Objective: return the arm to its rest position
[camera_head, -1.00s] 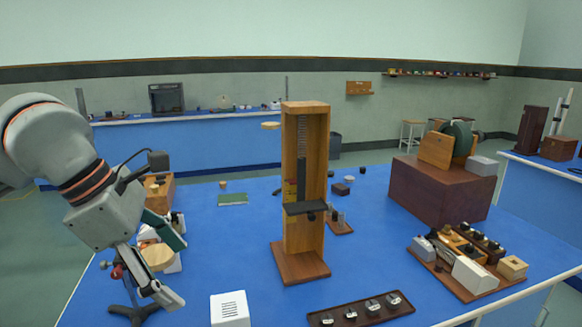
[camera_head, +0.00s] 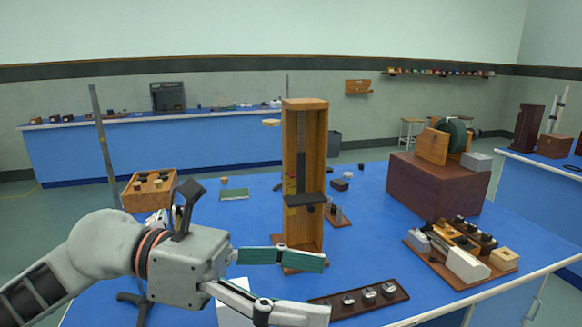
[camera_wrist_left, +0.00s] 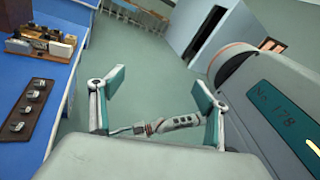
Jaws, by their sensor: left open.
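My left gripper (camera_head: 302,287) shows at the lower middle of the head view, its arm coming in from the left. Its two fingers are spread apart with nothing between them. The teal-padded finger lies across the foot of the tall wooden stand (camera_head: 305,180) in the picture; I cannot tell whether they touch. The open fingers also show in the left wrist view (camera_wrist_left: 155,105), with floor and a grey jointed part between them in the background. My right gripper is not in the head view.
A dark tray (camera_head: 360,300) with several metal pieces lies near the bench front. A white block (camera_head: 234,314) is partly hidden behind my gripper. A wooden board with boxes (camera_head: 462,255) and a large brown box (camera_head: 437,188) stand right. Blue bench surface (camera_head: 375,235) is clear between.

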